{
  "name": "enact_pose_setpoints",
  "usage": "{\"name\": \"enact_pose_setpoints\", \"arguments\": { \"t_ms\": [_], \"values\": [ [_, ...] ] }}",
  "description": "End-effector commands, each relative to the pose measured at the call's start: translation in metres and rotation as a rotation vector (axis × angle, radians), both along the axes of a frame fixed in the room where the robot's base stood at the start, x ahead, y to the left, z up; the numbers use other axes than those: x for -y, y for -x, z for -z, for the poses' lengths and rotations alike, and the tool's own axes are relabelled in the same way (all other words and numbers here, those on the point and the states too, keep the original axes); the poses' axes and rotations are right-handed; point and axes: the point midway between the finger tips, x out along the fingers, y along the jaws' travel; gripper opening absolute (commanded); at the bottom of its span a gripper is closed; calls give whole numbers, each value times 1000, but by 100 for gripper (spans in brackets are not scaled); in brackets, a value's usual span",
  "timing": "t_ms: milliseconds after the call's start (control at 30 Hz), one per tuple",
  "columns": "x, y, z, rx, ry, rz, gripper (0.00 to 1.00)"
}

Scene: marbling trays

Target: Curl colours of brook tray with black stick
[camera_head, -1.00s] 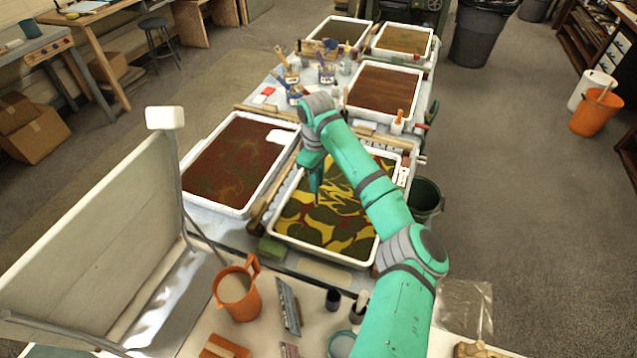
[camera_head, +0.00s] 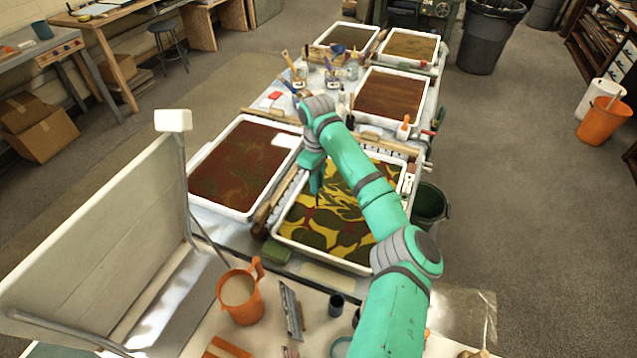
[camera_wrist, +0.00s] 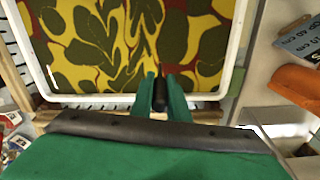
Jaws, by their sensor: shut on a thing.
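A white-rimmed tray (camera_head: 322,262) near the front of the long table holds yellow, dark green and red marbled colour. In the wrist view its rim (camera_wrist: 100,98) crosses below the pattern, which has curling leaf-like shapes and wavy yellow bands. My gripper (camera_head: 316,188) is over the left part of this tray. In the wrist view my gripper (camera_wrist: 161,100) is shut on a black stick (camera_wrist: 160,92), which points toward the coloured surface. I cannot tell whether its tip touches the liquid. My arm hides the right part of the tray in the head view.
A dark red-brown tray (camera_head: 192,190) lies to the left, with a wooden strip between. A brown tray (camera_head: 360,103) and two more trays stand farther back. Pots with brushes stand left of them. An orange jug (camera_head: 240,295) is on the near table; a green bucket (camera_head: 430,205) stands right.

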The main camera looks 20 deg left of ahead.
Motion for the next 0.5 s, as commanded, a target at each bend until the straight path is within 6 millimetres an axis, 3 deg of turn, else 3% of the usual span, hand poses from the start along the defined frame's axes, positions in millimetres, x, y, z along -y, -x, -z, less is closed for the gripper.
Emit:
{"name": "enact_pose_setpoints", "arguments": {
  "t_ms": [500],
  "values": [
    [-17, 4, 0, 0, 0, -2, 0]
  ]
}}
